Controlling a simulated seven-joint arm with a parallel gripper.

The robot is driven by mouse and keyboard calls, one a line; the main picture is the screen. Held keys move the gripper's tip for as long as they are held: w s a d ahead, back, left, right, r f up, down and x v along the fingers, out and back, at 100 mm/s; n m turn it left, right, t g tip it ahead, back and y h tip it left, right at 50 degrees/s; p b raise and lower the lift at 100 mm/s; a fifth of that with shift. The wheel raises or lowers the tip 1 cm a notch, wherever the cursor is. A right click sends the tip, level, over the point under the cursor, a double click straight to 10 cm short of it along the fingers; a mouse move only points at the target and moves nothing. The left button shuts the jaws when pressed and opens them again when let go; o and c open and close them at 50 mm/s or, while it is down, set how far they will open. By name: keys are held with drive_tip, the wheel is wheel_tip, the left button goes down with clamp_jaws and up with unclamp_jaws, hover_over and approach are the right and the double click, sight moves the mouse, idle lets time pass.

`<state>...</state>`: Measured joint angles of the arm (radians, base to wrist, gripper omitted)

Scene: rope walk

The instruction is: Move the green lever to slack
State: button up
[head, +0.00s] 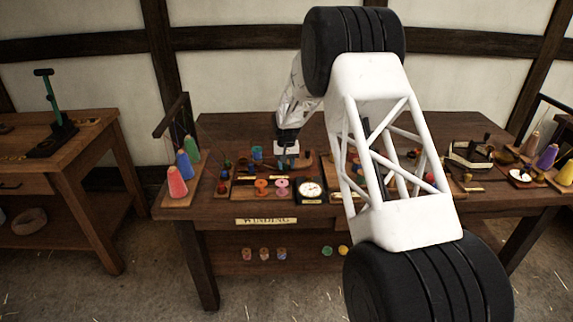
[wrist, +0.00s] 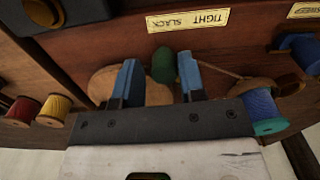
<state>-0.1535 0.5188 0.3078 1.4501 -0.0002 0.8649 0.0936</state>
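The green lever's rounded knob (wrist: 163,65) shows in the wrist view between and just beyond my two blue fingertips. Its stem and base are mostly hidden, so I cannot tell its exact tilt. A yellow label (wrist: 188,19) reading TIGHT and SLACK lies beyond the knob, upside down in this view. My gripper (wrist: 158,78) is open, with a gap between each finger and the knob. In the head view my gripper (head: 287,160) is low over the back left of the winding bench; I cannot make out the lever there.
A blue spool (wrist: 262,108) stands close right of my gripper. Red (wrist: 22,108) and yellow (wrist: 55,106) spools are to the left. On the bench (head: 210,212) are thread cones (head: 177,182) and a round dial (head: 311,190). A side table (head: 90,150) holds a green post (head: 50,95).

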drive_tip(key=shift+a, duration=0.15)
drive_tip(key=shift+r, duration=0.15)
drive_tip(key=shift+r, duration=3.4)
drive_tip(key=shift+s+r, duration=0.1)
drive_tip(key=shift+s, duration=0.05)
